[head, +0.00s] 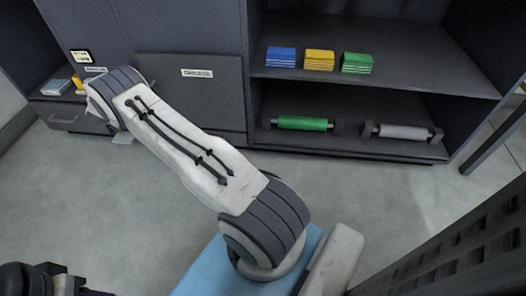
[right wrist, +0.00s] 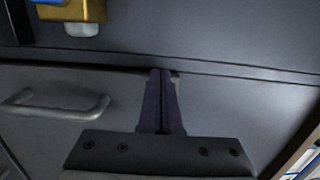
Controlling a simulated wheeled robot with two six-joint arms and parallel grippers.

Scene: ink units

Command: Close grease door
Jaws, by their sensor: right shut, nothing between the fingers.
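I cannot read which front is the grease door. My right gripper (right wrist: 161,75) is shut and empty, its fingertips at the seam along the panel's top edge; I cannot tell whether they touch. In the head view my right wrist hides most of it. Dark parts at the bottom left of the head view may be my left gripper, with no fingers visible.
A gold block (right wrist: 75,10) and a blue one sit above the seam. A labelled grey panel (head: 190,100) is right of my wrist. Right shelves hold blue (head: 281,57), yellow (head: 319,60) and green (head: 357,63) stacks above green (head: 302,123) and grey (head: 403,132) rollers. The floor is clear.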

